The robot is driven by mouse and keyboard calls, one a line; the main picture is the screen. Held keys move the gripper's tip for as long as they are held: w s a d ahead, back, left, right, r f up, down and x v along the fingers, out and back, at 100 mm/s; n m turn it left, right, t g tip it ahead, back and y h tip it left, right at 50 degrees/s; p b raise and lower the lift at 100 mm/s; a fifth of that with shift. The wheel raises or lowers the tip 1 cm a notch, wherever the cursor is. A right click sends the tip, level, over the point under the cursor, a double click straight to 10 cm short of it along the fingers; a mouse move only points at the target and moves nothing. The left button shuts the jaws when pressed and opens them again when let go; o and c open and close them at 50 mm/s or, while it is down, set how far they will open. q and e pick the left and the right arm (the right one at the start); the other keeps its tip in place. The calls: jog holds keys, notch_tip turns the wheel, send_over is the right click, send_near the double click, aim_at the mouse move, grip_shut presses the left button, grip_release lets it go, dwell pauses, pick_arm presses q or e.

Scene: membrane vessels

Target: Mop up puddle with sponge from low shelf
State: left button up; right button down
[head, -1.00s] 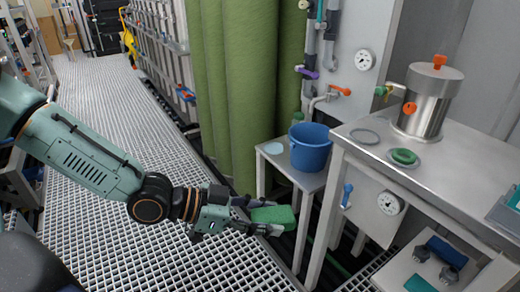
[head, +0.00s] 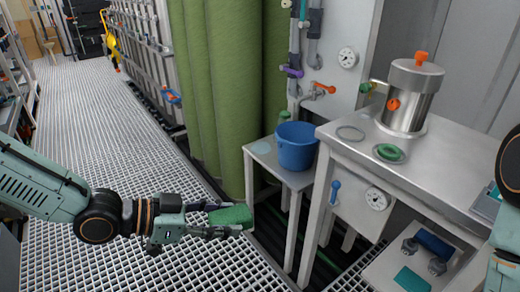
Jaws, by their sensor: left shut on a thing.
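My left gripper (head: 212,221) is shut on a green sponge (head: 231,214). It holds the sponge above the grating floor, in front of and lower than the small steel side table (head: 290,178). A pale blue round patch, which looks like the puddle (head: 262,148), lies on that table's top, left of a blue bucket (head: 297,146). The sponge is apart from the puddle. A low shelf (head: 383,270) at the lower right holds a teal pad (head: 411,279) and a dark blue item (head: 433,244). My right arm shows at the right edge; its gripper is out of view.
A steel bench (head: 455,165) on the right bears a metal vessel (head: 412,97) with orange knobs and a green ring (head: 389,152). A green curtain (head: 220,90) hangs behind the side table. The grated walkway (head: 95,110) on the left is clear.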

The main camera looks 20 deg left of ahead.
dwell(0.3)
pick_arm(q)
jog(key=f, duration=0.2)
jog(key=s+f, duration=0.1)
jog(key=f, duration=0.2)
jog(key=shift+s+f, duration=0.25)
jog(key=shift+f, duration=0.15)
